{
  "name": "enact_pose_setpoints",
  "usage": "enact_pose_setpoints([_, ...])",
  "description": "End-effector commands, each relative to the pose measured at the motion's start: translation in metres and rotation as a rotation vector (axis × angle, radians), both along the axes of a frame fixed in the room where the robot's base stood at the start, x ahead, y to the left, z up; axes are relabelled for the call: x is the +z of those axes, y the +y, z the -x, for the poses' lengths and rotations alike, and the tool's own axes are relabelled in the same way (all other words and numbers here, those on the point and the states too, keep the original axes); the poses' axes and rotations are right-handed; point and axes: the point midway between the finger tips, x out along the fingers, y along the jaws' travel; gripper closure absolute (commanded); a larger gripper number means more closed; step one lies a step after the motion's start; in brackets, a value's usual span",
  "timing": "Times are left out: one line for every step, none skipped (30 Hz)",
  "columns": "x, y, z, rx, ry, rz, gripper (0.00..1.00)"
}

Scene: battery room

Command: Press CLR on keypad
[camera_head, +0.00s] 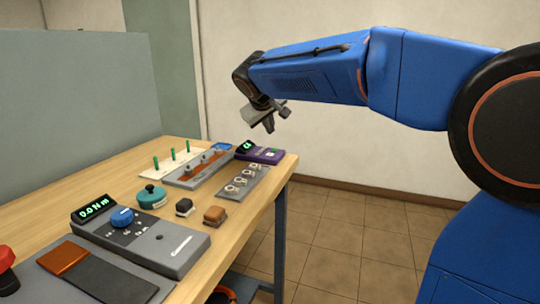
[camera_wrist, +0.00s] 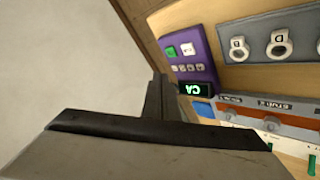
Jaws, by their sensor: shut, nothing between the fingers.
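A purple device (camera_head: 262,154) with a small green-lit display (camera_head: 245,146) sits at the table's far right corner. In the wrist view this purple device (camera_wrist: 188,52) shows a green button (camera_wrist: 170,51), a white button (camera_wrist: 188,49) and a row of small buttons (camera_wrist: 187,69). I cannot read a CLR label on any of them. My gripper (camera_head: 269,126) is shut and empty, above the far end of the table and apart from the purple device. In the wrist view my shut gripper (camera_wrist: 158,98) points toward the device's display end.
A plate with metal rings (camera_head: 243,181), a grey panel (camera_head: 200,168) and a board with green pegs (camera_head: 170,162) lie nearby. A grey box with a blue knob (camera_head: 122,216), a teal knob (camera_head: 152,196) and two small blocks stand nearer. A grey partition (camera_head: 70,110) borders the table's left.

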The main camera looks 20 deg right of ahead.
Motion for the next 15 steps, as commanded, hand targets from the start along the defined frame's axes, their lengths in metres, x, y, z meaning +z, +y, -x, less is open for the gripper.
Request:
enact_pose_setpoints([-0.007,0.000,0.000,0.001,0.001,0.001,1.00])
enact_pose_setpoints([-0.011,0.000,0.000,0.002,0.002,0.002,1.00])
enact_pose_setpoints([-0.015,0.000,0.000,0.001,0.001,0.001,1.00])
enact_pose_setpoints([-0.019,0.000,0.000,0.001,0.001,0.001,1.00])
enact_pose_setpoints([-0.023,0.000,0.000,0.000,0.002,0.002,1.00])
enact_pose_setpoints([-0.027,0.000,0.000,0.001,0.002,0.001,1.00])
enact_pose_setpoints([-0.030,0.000,0.000,0.002,0.001,0.001,1.00])
enact_pose_setpoints([-0.033,0.000,0.000,0.000,0.001,0.001,1.00])
enact_pose_setpoints([-0.037,0.000,0.000,0.000,0.001,0.001,1.00])
enact_pose_setpoints([-0.040,0.000,0.000,0.001,0.001,0.001,1.00])
enact_pose_setpoints([-0.042,0.000,0.000,0.000,0.001,0.002,1.00])
enact_pose_setpoints([-0.045,0.000,0.000,0.001,0.000,0.002,1.00])
enact_pose_setpoints([-0.047,0.000,0.000,0.002,0.000,0.001,1.00])
enact_pose_setpoints([-0.048,0.000,0.000,0.001,-0.001,0.000,1.00])
enact_pose_setpoints([-0.050,0.000,0.000,0.001,0.000,0.001,1.00])
